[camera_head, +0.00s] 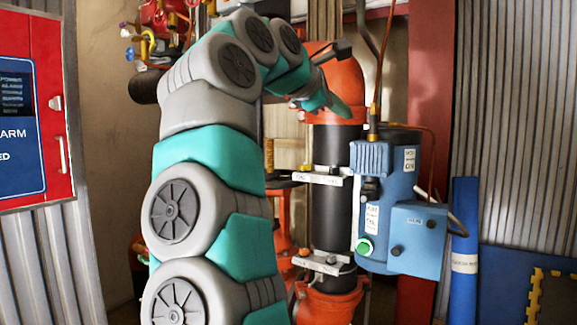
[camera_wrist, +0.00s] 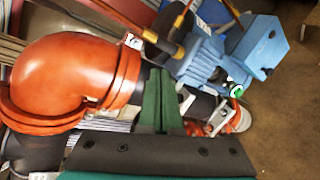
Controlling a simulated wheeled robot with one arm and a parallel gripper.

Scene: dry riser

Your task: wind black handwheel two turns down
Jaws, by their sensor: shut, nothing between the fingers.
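I cannot make out a black handwheel for certain in either view; my arm covers much of the middle of the head view. My gripper (camera_head: 343,112) is in front of the orange pipe elbow (camera_head: 345,75) and the top of the black vertical pipe (camera_head: 332,210). In the wrist view my gripper (camera_wrist: 160,72) shows its two green fingers together, with nothing between them. The orange elbow (camera_wrist: 65,75) lies left of the fingers there. I cannot tell whether the fingertips touch the pipe.
A blue pump unit (camera_head: 385,190) with a green button stands right of the pipe, close to my gripper; it also shows in the wrist view (camera_wrist: 215,60). A red alarm cabinet (camera_head: 58,110) is at left. A blue rolled mat (camera_head: 465,250) stands at right. Red valves (camera_head: 165,15) are at the upper left.

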